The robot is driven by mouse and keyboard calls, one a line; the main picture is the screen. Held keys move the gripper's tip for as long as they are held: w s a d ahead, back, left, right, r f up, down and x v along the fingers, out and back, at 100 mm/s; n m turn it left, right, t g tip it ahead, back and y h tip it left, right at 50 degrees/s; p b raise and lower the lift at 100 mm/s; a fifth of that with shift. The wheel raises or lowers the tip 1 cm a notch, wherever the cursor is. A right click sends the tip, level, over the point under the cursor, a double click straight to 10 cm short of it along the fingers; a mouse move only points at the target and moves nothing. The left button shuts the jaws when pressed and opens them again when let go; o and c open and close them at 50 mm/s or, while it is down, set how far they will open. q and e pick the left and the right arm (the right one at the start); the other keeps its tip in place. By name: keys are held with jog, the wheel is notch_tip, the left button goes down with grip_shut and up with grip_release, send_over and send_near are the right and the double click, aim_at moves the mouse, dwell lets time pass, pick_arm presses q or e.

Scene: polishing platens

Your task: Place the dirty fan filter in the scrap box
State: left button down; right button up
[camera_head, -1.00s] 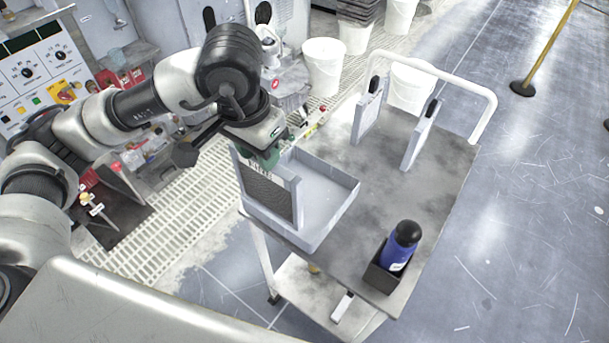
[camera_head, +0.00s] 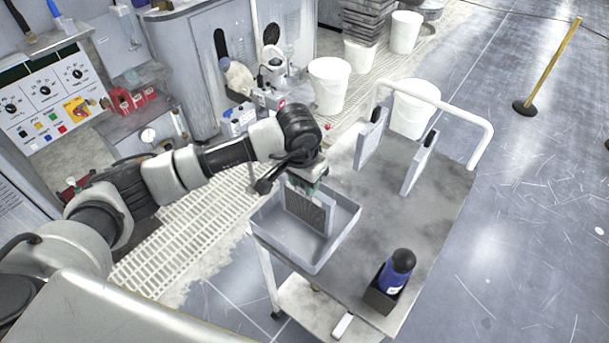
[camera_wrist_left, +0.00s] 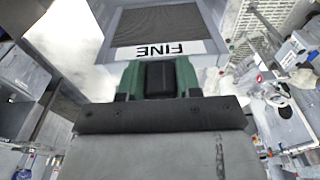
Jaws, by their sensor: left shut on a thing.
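The fan filter (camera_head: 304,209) is a pale frame around a dark mesh panel. It stands upright within the outline of the grey open scrap box (camera_head: 280,248) on the cart. I cannot tell whether its lower edge touches the box floor. My left gripper (camera_head: 308,183) is shut on the filter's top edge. In the left wrist view the filter (camera_wrist_left: 165,27) shows the word FINE on a white label beside the green fingertips (camera_wrist_left: 160,78). My right gripper is not in view.
The cart top (camera_head: 385,215) is partly clear. Two upright panels (camera_head: 370,140) (camera_head: 417,165) stand towards its back, near the white handle rail (camera_head: 455,108). A blue bottle (camera_head: 396,270) stands in a black holder at the front right. White buckets (camera_head: 329,85) stand behind.

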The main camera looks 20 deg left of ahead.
pick_arm(q)
jog(key=shift+f, duration=0.1)
jog(key=shift+f+b, duration=0.2)
jog(key=shift+b, duration=0.2)
jog(key=c, duration=0.8)
grip_release()
jog(key=shift+r, duration=0.1)
jog(key=shift+r+p, duration=0.15)
jog(key=shift+p, duration=0.2)
jog(key=shift+r, duration=0.3)
jog(key=shift+s+a+r+b, duration=0.15)
jog(key=shift+r+b, duration=0.5)
jog(key=shift+r, duration=1.25)
jog(key=shift+s+r+b, duration=0.3)
jog(key=shift+r+b, duration=0.4)
jog(key=shift+r, duration=1.15)
jog(key=shift+s+a+r+b, duration=0.15)
jog(key=shift+r+b, duration=0.5)
jog(key=shift+r, duration=1.25)
